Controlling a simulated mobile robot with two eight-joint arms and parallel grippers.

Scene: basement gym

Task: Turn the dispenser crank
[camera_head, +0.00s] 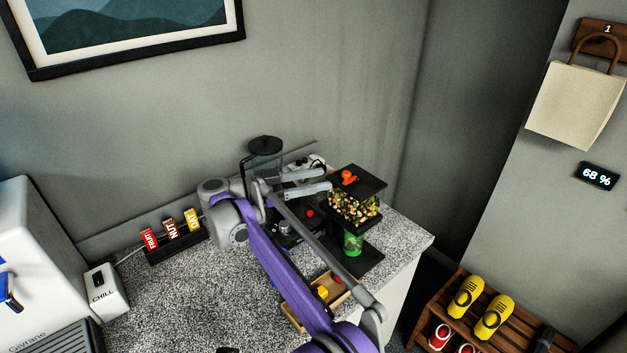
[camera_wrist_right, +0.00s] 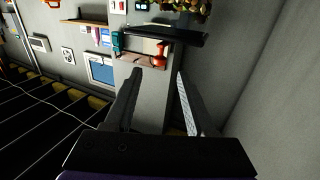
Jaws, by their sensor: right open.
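The dispenser (camera_head: 352,208) stands at the right end of the speckled counter, with a black top, a clear section of mixed nuts and a black base. An orange knob-like piece (camera_head: 348,178) sits on its top; I cannot tell if it is the crank. A green cup (camera_head: 352,243) stands under the nuts. My right gripper (camera_head: 328,181) is open and empty, its fingers pointing right, close to the dispenser's upper left side. In the right wrist view, the nuts (camera_wrist_right: 185,8) show at the top edge beyond the open fingers (camera_wrist_right: 158,74).
A wooden tray (camera_head: 296,319) with yellow and red pieces lies in front, partly behind my arm. Dark equipment (camera_head: 265,146) stands behind my gripper. Labelled FRUIT, NUT and OAT cards (camera_head: 171,230) and a CHILL box (camera_head: 104,291) are left. A shoe rack (camera_head: 440,315) stands right.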

